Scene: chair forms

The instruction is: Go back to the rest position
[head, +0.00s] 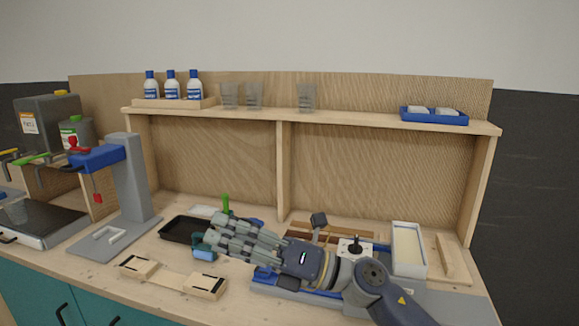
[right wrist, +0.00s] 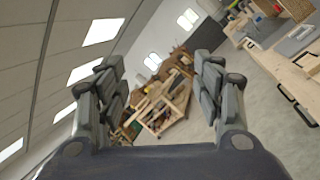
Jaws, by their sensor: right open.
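My right gripper (head: 218,232) reaches in from the lower right in the head view, above the wooden worktop (head: 130,292). Its grey fingers point left, next to a black tray (head: 177,229), and hide part of the worktop behind them. In the right wrist view the right gripper (right wrist: 158,66) has its two fingers wide apart with nothing between them. That view looks out across the room. My left gripper does not show in either view.
A grey stand with a blue head (head: 128,180) is at the left. A wooden fixture (head: 172,275) lies in front. A white box (head: 408,248) stands at the right. The shelf (head: 350,121) holds bottles (head: 171,88), clear cups (head: 307,97) and a blue tray (head: 433,118).

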